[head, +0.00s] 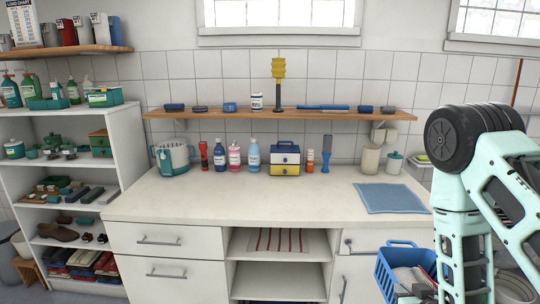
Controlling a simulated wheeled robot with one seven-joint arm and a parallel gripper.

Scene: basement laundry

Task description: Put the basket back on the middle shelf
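A blue plastic basket (401,248) is at the lower right, in front of the counter's right-hand cabinet. Something pale, perhaps folded cloth, shows inside it. My arm crosses its right side and hides part of it, and the frame's bottom edge cuts it off. My arm runs down past the basket, and my gripper's fingers do not show, so I cannot see whether they touch it. Under the counter is an open white shelf bay, with a red-striped cloth (278,239) on its upper level and a bare shelf (278,281) below.
A white shelf unit (120,155) at left holds many small items. A wooden wall shelf (210,114) runs above.

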